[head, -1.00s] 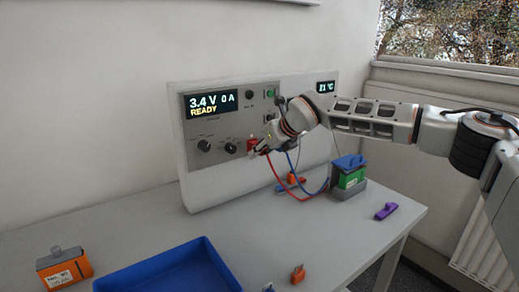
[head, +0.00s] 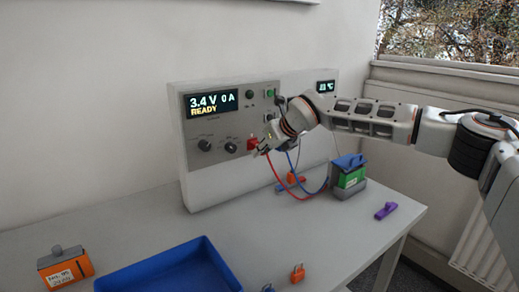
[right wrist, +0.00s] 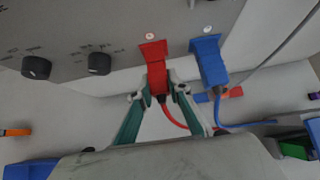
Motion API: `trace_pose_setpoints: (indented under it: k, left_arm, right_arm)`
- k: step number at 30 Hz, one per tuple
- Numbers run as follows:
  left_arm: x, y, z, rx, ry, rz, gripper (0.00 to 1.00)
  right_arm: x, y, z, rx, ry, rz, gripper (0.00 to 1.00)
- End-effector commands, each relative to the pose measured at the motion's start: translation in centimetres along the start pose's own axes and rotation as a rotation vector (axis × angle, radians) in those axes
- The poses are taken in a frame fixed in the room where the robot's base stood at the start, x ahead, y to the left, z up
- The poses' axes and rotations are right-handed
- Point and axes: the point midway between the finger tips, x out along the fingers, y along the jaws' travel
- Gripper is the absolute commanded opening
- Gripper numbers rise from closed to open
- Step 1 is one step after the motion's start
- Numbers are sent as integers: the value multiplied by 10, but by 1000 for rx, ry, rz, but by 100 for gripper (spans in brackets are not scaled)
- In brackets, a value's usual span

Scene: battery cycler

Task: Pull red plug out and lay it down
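The red plug (head: 252,144) is at the front panel of the cycler (head: 180,130), in the head view partly covered by my right gripper (head: 261,149). In the right wrist view the red plug (right wrist: 154,62) stands between the two fingertips of my right gripper (right wrist: 159,92), which close on its lower body. A red cable hangs from it. I cannot tell whether its tip is still in the socket. The blue plug (right wrist: 209,60) sits just to its right with a blue cable. My left gripper is not in view.
A blue tray (head: 170,270) and an orange box (head: 65,268) are at the front. A green battery in a holder (head: 348,180), a purple piece (head: 386,211) and a small orange piece (head: 298,273) are on the table. The table between panel and tray is clear.

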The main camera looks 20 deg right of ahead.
Motion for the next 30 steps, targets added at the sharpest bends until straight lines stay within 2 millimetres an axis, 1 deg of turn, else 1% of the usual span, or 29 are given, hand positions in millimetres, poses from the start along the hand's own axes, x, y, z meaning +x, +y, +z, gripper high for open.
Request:
trace_pose_setpoints:
  k: [8, 30]
  left_arm:
    - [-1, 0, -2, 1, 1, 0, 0]
    - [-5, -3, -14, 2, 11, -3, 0]
  right_arm:
    - [-3, 0, -1, 0, 0, 0, 6]
    - [-22, 0, -20, -1, -1, 0, 6]
